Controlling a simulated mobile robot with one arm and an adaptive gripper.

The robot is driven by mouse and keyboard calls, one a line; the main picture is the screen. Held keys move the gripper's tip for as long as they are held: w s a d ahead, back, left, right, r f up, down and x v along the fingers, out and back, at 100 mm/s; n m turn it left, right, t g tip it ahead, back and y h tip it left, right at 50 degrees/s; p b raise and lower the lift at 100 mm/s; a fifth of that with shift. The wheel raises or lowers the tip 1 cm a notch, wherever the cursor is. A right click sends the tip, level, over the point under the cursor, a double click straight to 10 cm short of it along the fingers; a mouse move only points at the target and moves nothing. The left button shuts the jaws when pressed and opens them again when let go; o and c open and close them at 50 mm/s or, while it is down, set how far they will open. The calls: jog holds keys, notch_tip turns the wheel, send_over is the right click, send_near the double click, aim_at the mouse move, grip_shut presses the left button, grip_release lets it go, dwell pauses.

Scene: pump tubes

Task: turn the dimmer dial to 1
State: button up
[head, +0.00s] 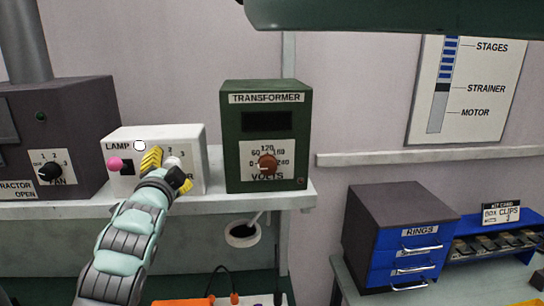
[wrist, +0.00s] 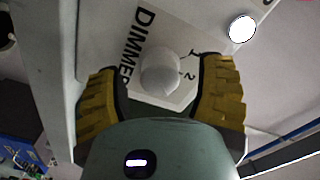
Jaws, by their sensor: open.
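The white lamp box (head: 195,183) stands on the shelf at the left in the head view. Its white dimmer dial (head: 173,161) is on the front face, partly hidden by my gripper (head: 167,169). In the wrist view the dial (wrist: 160,73) sits on a pale plate with the word DIMMER, and the marks 1 and 2 show to its right. My gripper (wrist: 160,80) is open, with one yellow finger on each side of the dial. Gaps show between the fingers and the dial. I cannot make out where the dial points.
A pink knob (head: 115,163) is on the same box. A dark fan box (head: 70,120) stands to the left and a green transformer (head: 266,88) with a brown dial to the right. A drawer unit (head: 400,205) stands at the right.

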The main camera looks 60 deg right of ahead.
jog(key=shift+d, duration=0.2)
jog(key=shift+c, duration=0.2)
jog(key=shift+w+a, duration=0.1)
grip_shut()
jog(key=shift+f, duration=0.1)
